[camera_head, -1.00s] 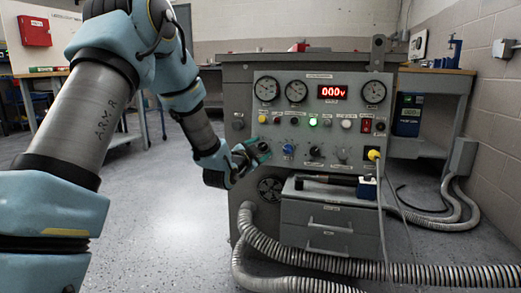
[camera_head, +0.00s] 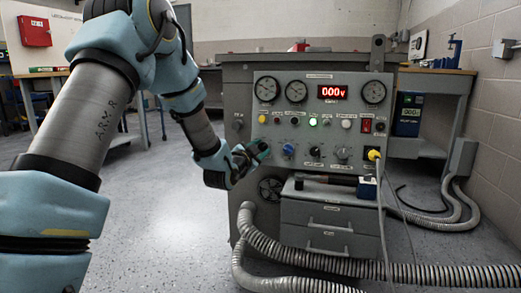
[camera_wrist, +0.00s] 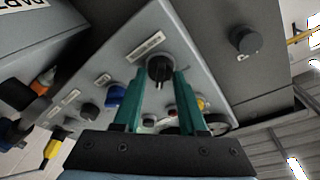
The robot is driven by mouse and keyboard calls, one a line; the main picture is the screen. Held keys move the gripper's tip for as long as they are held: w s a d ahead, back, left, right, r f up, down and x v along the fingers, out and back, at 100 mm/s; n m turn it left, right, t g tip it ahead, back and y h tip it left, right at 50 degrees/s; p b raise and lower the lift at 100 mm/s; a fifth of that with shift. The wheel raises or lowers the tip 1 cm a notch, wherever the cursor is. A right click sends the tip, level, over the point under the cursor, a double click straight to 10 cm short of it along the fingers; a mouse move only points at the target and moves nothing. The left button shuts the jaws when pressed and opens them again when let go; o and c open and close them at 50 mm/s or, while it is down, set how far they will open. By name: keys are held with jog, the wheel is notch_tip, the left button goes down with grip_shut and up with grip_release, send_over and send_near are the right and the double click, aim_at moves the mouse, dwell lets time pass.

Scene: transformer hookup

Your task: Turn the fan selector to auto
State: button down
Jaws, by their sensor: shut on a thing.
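The control panel (camera_head: 330,130) is the grey sloped front of a cabinet. A black knob (camera_wrist: 160,70) sits between the teal fingers of my gripper (camera_wrist: 159,86) in the wrist view, with a white label (camera_wrist: 146,45) beside it that is too small to read. My gripper is shut on this knob, which I take to be the fan selector. In the head view, my gripper (camera_head: 260,151) is at the lower left of the panel and hides the knob. The knob's pointer setting cannot be made out.
A blue knob (camera_head: 289,149), a black knob (camera_head: 314,152) and a grey knob (camera_head: 342,152) stand in a row to the right. A yellow plug (camera_head: 374,154) is at the right.

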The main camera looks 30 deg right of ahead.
jog(key=n+t, duration=0.1)
jog(key=n, duration=0.4)
jog(key=shift+b, duration=0.35)
jog(key=shift+n+t+y, duration=0.35)
jog(key=shift+n+t, duration=0.1)
jog(key=shift+n, duration=0.75)
jog(key=shift+n+t+y, duration=0.35)
jog(key=shift+n+t, duration=0.1)
jog(key=shift+n, duration=0.75)
jog(key=shift+c, duration=2.3)
grip_release()
jog(key=p+v, duration=0.2)
jog(key=v, duration=0.8)
jog(key=shift+s+a, duration=0.3)
jog(key=shift+w+p, duration=0.1)
jog(key=shift+p, duration=0.2)
